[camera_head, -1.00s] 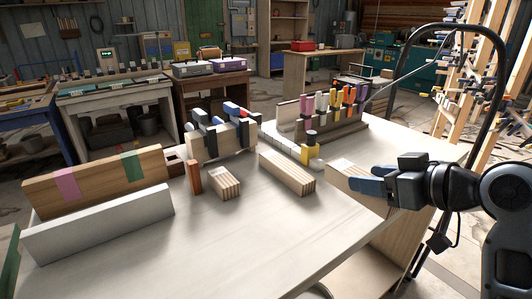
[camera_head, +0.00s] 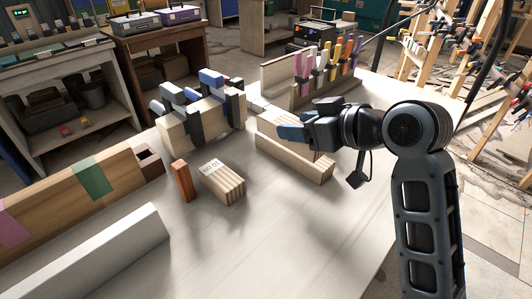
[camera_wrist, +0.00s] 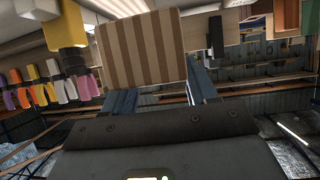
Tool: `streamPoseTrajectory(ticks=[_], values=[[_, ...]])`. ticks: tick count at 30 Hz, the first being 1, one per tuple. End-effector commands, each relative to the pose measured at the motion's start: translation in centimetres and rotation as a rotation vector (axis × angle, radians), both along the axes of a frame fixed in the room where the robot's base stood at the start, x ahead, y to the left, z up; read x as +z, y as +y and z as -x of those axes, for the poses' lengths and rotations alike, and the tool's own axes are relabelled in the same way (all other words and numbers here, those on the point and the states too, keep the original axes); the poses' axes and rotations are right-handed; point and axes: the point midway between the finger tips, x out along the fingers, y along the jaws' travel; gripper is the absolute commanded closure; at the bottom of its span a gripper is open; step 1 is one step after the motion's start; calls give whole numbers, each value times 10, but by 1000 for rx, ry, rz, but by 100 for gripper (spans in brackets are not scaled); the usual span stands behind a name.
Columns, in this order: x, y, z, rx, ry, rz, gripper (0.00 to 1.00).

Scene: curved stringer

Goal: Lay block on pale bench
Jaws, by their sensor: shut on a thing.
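A striped wooden block (camera_wrist: 140,48) is held between the blue fingers of my gripper (camera_wrist: 160,86). In the head view, my gripper (camera_head: 290,129) is shut on this block (camera_head: 275,116), which is largely hidden behind the fingers. It is over the far part of the pale bench (camera_head: 285,235), close to a long striped block (camera_head: 292,160) lying there. I cannot tell whether the held block touches anything below. A shorter, labelled striped block (camera_head: 222,182) lies on the bench to the left.
A small reddish-brown block (camera_head: 182,181) stands upright. Clamped blocks (camera_head: 200,122) and a rack of coloured clamps (camera_head: 325,70) stand at the back. A taped board (camera_head: 120,180) and white bar (camera_head: 95,260) lie left. The front middle of the bench is clear.

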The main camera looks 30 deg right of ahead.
Motion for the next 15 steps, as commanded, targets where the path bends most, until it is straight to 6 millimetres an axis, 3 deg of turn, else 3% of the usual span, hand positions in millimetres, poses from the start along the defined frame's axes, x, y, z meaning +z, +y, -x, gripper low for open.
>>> streamPoseTrajectory(ticks=[7,15], values=[[-29,47,-19,4,1,-1,78],[-45,63,-26,-1,1,-2,78]])
